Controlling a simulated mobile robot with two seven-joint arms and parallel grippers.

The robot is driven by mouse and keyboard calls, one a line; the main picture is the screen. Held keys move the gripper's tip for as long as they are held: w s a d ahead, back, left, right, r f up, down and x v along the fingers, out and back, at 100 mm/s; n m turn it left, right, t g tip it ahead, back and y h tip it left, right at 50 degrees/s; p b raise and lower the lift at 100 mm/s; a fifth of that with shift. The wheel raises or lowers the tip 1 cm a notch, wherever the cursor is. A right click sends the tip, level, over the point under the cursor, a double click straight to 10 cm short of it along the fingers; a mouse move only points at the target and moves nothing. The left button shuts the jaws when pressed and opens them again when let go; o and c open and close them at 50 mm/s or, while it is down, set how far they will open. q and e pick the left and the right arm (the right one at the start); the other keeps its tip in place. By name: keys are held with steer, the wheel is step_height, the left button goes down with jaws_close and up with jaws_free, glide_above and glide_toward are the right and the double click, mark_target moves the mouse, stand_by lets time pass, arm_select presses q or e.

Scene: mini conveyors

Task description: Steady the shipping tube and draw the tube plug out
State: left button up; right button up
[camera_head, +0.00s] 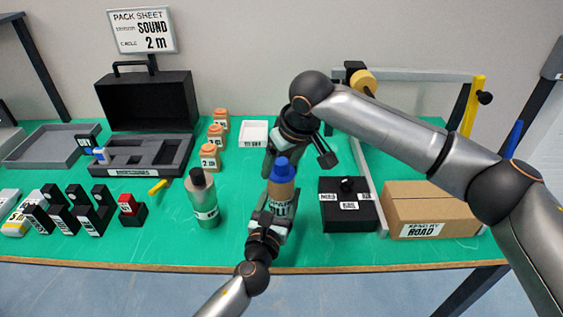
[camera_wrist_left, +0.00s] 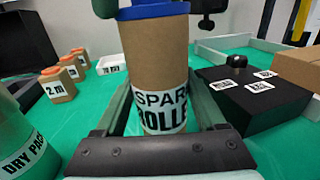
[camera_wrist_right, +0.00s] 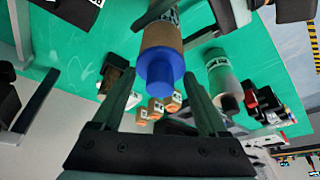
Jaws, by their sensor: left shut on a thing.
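The shipping tube (camera_head: 281,200) is a brown cardboard cylinder with a white label, standing upright above the green table. It also shows in the left wrist view (camera_wrist_left: 158,65). My left gripper (camera_head: 270,212) is shut on its lower part. The blue tube plug (camera_head: 284,169) sits in the tube's top end. The right wrist view shows the plug (camera_wrist_right: 160,75) between and near the tips of my right gripper (camera_wrist_right: 161,88). That gripper is open, with a gap on each side of the plug.
A green bottle (camera_head: 204,205) stands left of the tube. A black box (camera_head: 335,214) and a cardboard box (camera_head: 430,200) stand right. Orange-capped containers (camera_head: 209,158) and a white tray (camera_head: 254,134) are behind. The table's front edge is close.

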mark_target(281, 161)
arm_select(q)
steer(key=shift+f, duration=0.4)
arm_select(e)
steer(key=c, duration=0.8)
steer(key=shift+r, duration=2.25)
arm_select(q)
steer(key=o, duration=1.4)
steer(key=shift+r, duration=0.1)
steer(key=shift+o, duration=0.2)
steer(key=shift+r, duration=0.15)
